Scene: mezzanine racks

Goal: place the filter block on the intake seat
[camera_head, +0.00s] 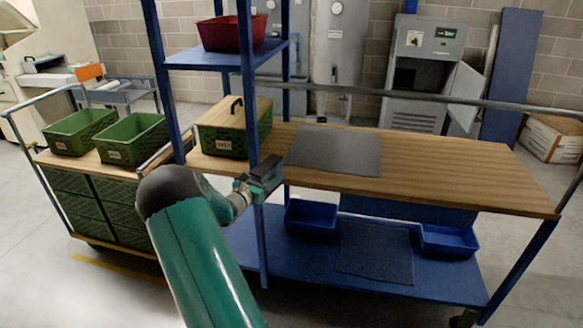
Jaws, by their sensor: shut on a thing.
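My gripper (250,187) is at the end of my green arm, in front of the bench near its blue upright post. It is shut on a small dark block (267,168), which I take to be the filter block. The block is held in the air, a little left of and in front of the wooden bench top. The fingers are small and partly hidden against it. I cannot pick out the intake seat for certain. A grey cabinet (421,75) with a dark opening and an open door stands at the back right.
The wooden bench top (440,177) bears a grey mat (335,148) and a green crate (222,138) with a wooden lid. A red bin (229,34) sits on the shelf above. Blue bins (311,216) stand below. A cart with green crates (135,139) is left. A rail crosses behind.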

